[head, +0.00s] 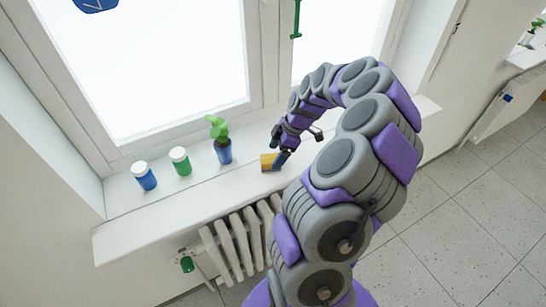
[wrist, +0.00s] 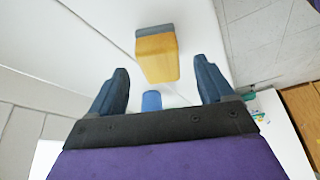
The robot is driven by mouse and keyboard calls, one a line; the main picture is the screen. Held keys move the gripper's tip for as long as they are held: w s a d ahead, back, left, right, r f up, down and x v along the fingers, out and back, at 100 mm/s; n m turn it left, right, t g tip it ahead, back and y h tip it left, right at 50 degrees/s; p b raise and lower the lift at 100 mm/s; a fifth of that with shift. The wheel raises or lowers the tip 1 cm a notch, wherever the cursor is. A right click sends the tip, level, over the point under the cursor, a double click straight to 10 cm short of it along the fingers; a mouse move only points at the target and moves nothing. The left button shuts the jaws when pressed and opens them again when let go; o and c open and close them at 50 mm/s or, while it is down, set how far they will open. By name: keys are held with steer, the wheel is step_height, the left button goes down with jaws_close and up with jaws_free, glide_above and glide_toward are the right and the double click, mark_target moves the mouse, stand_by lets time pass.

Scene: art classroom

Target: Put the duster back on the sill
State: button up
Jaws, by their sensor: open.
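The duster (head: 268,162), a yellow-orange block with a grey side, rests on the white window sill (head: 135,222). My gripper (head: 282,158) is right at the duster in the head view and partly covers its right end. In the wrist view the duster (wrist: 156,60) lies ahead of my gripper (wrist: 162,72), between the lines of the two blue fingers. The fingers are spread apart, with a gap on each side of the block. I see no finger closed on it.
On the sill left of the duster stand a potted plant (head: 223,150), a green jar with a white lid (head: 180,162) and a blue jar with a white lid (head: 144,176). A radiator (head: 240,240) is below the sill. The tiled floor (head: 455,230) at right is clear.

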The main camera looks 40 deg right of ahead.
steer(key=p+v, duration=0.1)
steer(key=v, duration=0.7)
steer(key=s+a+r+m+g, duration=0.15)
steer(key=a+r, duration=0.35)
steer(key=a, duration=0.7)
steer(key=s+a+r+m+g, duration=0.1)
steer(key=s+a+r, duration=0.25)
steer(key=a, duration=0.85)
steer(key=s+a+m+g+h, duration=0.1)
steer(key=s+a+m+h, duration=0.1)
steer(key=s, duration=0.7)
steer(key=s+a+f+m+g+h, duration=0.1)
steer(key=s+a+m, duration=0.4)
steer(key=s, duration=0.4)
steer(key=shift+s+f+m+h, duration=0.2)
steer(key=shift+s+m+h, duration=0.15)
steer(key=shift+m, duration=0.3)
steer(key=shift+w+a, duration=0.1)
steer(key=shift+c, duration=0.3)
